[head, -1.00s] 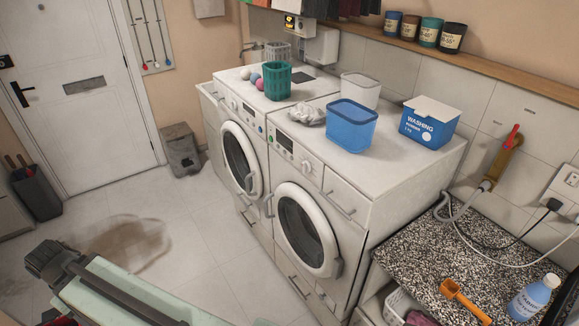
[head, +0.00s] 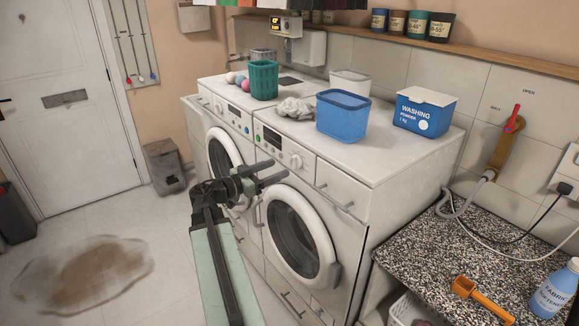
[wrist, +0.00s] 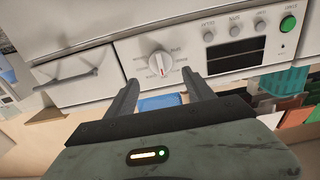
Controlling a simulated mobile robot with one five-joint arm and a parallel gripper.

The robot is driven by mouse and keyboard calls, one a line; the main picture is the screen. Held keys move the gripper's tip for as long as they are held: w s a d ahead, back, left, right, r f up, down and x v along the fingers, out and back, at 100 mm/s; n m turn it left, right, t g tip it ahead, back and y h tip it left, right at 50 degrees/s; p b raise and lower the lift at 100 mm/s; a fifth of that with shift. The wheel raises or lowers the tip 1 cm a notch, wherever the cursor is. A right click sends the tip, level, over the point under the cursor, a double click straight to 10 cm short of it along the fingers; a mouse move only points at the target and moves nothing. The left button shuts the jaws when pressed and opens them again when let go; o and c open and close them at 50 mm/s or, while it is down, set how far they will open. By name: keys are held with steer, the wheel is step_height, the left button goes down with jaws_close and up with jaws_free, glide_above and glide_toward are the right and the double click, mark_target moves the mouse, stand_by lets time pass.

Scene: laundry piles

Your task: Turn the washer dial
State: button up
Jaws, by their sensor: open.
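The washer dial (head: 296,161) is a round white knob on the front panel of the nearer, right-hand machine (head: 345,235). In the wrist view, which looks turned over, the dial (wrist: 161,64) shows a red mark and printed settings around it. My gripper (head: 276,171) is in front of that machine, just left of and slightly below the dial in the head view. It is open and empty. In the wrist view its two fingers (wrist: 162,84) point at the panel, with the dial between and beyond their tips. No contact with the dial shows.
A second machine (head: 222,150) stands left of it. A blue tub (head: 343,118), a grey cloth (head: 295,107) and a washing powder box (head: 424,112) sit on top. A speckled counter (head: 450,240) is at right.

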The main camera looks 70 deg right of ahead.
mark_target(293, 162)
steer(key=x, duration=0.6)
steer(key=shift+s+d, duration=0.15)
steer(key=shift+d, duration=0.2)
steer(key=c, duration=1.3)
